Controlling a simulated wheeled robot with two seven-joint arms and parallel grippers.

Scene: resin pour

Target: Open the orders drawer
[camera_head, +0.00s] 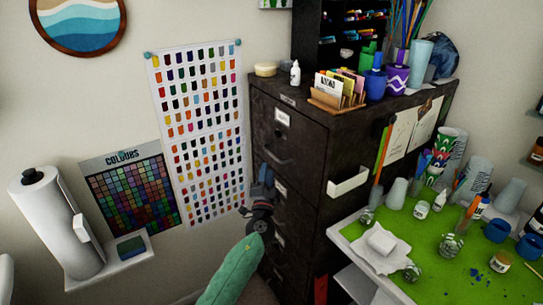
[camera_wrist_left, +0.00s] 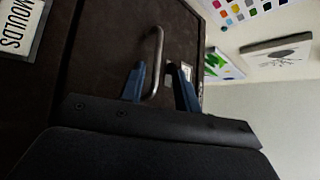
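The dark filing cabinet (camera_head: 315,150) stands against the wall with a column of drawers. The top drawer has a label (camera_head: 282,118) and a curved handle; the label below (camera_head: 280,187) is partly behind my gripper. No label is readable in the head view. My left gripper (camera_head: 263,185) is at the front of the second drawer. In the left wrist view its blue fingers (camera_wrist_left: 160,85) are apart, with a metal bar handle (camera_wrist_left: 157,60) between them; I cannot tell whether they touch it. A label reading MOULDS (camera_wrist_left: 20,28) shows beside this drawer. My right gripper is out of view.
A green-topped worktable (camera_head: 460,255) with cups and bottles stands right of the cabinet. A card holder (camera_head: 338,100) and pots sit on the cabinet top. A paper roll (camera_head: 55,220) and a small shelf (camera_head: 110,265) are at the left wall.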

